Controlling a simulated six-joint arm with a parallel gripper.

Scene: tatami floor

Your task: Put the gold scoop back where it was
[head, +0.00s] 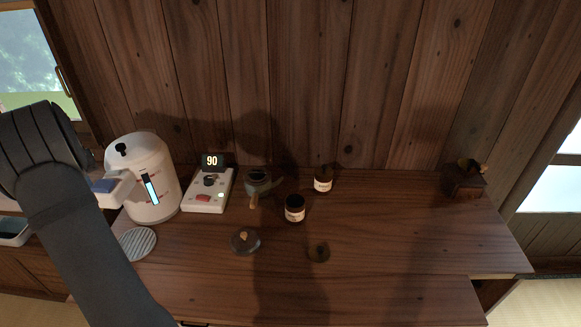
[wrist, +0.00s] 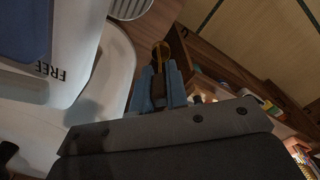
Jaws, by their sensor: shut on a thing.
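My gripper (wrist: 160,85) has blue fingers and is shut on the gold scoop (wrist: 160,49), whose gold end shows beyond the fingertips in the wrist view. The rest of the scoop is hidden between the fingers. In the head view, my dark arm fills the left side, and the scoop cannot be made out there. Two dark labelled jars, one nearer (head: 295,209) and one farther (head: 323,180), stand on the wooden counter (head: 400,230).
A white water heater (head: 152,180), a control box (head: 207,190) reading 90, and a teapot (head: 258,185) stand along the back. A knobbed lid (head: 245,240) and ridged round plate (head: 137,243) lie in front. A small dark stand (head: 464,181) is far right. The right-centre counter is clear.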

